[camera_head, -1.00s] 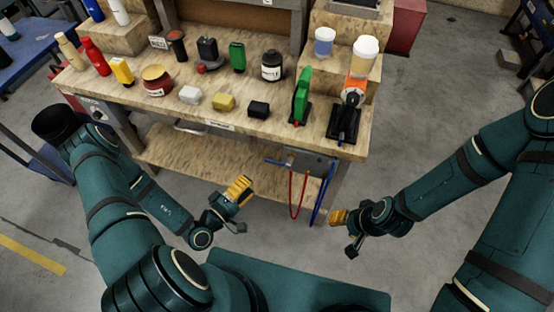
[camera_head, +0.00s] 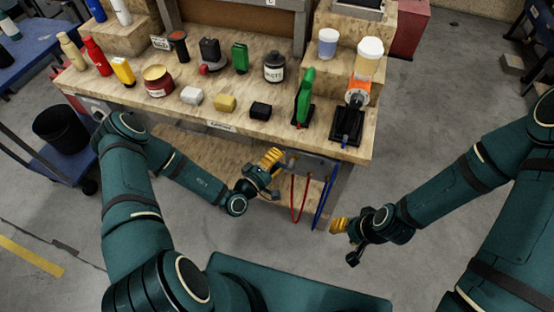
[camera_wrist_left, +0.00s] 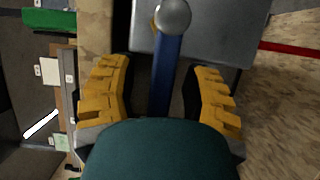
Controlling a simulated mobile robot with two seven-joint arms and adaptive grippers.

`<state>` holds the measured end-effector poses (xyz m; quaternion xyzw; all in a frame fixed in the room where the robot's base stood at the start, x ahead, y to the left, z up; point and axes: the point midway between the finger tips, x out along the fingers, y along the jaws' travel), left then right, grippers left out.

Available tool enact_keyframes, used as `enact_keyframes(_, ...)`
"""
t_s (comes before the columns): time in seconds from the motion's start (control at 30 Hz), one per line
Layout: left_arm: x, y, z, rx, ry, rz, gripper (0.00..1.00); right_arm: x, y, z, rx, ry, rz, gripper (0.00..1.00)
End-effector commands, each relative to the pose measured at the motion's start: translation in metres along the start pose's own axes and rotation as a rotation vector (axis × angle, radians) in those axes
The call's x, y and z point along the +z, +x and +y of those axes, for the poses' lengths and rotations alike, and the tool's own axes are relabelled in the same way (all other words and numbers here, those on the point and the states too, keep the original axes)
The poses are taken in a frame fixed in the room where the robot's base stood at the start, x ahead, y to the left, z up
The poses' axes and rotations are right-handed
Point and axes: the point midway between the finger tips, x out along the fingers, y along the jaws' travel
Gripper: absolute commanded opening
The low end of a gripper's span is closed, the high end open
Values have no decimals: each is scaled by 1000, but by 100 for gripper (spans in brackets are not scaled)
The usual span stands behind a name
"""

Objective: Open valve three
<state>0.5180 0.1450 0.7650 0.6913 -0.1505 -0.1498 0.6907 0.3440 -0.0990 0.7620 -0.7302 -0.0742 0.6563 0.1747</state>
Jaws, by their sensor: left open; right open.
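A grey metal panel (camera_head: 318,166) sits under the front edge of the workbench, with a red hose (camera_head: 294,200) and a blue hose (camera_head: 324,203) hanging from it. Valve numbers are not readable. My left gripper (camera_head: 272,174) is open at the panel's left side. In the left wrist view, a blue bar (camera_wrist_left: 166,75) with a round metal end (camera_wrist_left: 173,16) lies between its spread yellow fingers, in front of the panel (camera_wrist_left: 220,38). No grip on the bar shows. My right gripper (camera_head: 344,241) is open and empty, low and right of the bench.
The workbench (camera_head: 140,95) carries bottles, jars, small blocks and a green tool (camera_head: 305,97) in a stand. A black bin (camera_head: 60,130) is at the left. Open floor (camera_head: 420,120) lies right of the bench.

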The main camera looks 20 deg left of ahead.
Motion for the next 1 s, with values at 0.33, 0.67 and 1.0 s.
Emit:
enact_keyframes(0.33, 0, 2, 0, 0, 0, 0, 37, 0, 0, 0, 0, 0, -1, 47)
enact_keyframes(0.67, 0, 1, 0, -1, -1, 0, 0, 0, 0, 0, 0, 0, 0, 47)
enact_keyframes(1.0, -6, -2, -3, 8, -27, 1, 0, 0, 1, 0, 0, 0, -1, 47)
